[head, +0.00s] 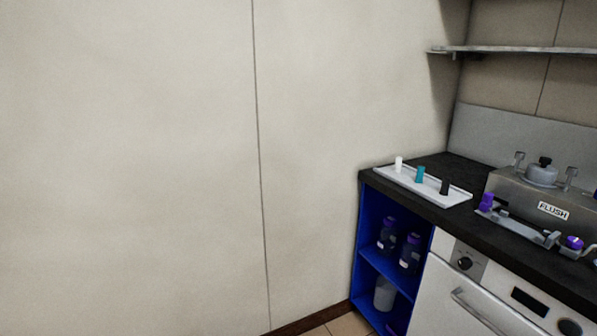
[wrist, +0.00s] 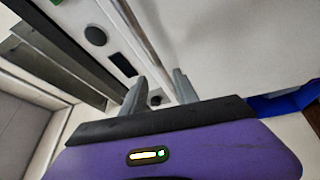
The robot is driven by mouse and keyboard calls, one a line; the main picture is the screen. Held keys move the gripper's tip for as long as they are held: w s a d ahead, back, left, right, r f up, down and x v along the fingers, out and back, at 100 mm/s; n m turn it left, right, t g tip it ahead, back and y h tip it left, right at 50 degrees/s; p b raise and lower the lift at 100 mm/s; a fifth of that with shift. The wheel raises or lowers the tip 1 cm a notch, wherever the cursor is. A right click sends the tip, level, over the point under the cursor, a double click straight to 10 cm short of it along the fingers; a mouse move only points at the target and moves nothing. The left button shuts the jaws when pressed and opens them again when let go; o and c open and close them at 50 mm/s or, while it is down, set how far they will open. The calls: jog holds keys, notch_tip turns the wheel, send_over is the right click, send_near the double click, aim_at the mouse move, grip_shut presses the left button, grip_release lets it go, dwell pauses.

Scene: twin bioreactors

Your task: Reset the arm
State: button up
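My gripper (wrist: 160,76) shows in the wrist view, with its purple body and black front edge across the bottom. Its two grey fingers stand apart with a gap between them, and I see nothing held. My arm and gripper do not show in the head view.
A blue open cabinet (head: 370,235) below holds purple-capped bottles. A plain wall fills the left.

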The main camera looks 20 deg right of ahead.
jog(key=s+a+r+m+t+y+p, duration=0.1)
jog(key=a+r+m+t+y+p, duration=0.2)
jog(key=a, duration=0.4)
jog(key=s+a+r+m+t+y, duration=0.1)
jog(key=a+r+t+y, duration=0.1)
jog(key=a+r, duration=0.45)
jog(key=s+a+r+m+t+y+p, duration=0.1)
jog(key=a+r+m+t+y+p, duration=0.15)
jog(key=a, duration=0.65)
jog(key=s+a+r+n+g+y+p, duration=0.2)
jog(key=s+a+r+y+p, duration=0.4)
jog(key=s+a+r+y, duration=0.4)
jog(key=s+a+r, duration=0.2)
jog(key=s+a, duration=0.4)
jog(key=a, duration=0.1)
jog(key=shift+r, duration=0.35)
jog(key=shift+o, duration=0.4)
jog(key=shift+s+n, duration=0.1)
jog(key=shift+n, duration=0.15)
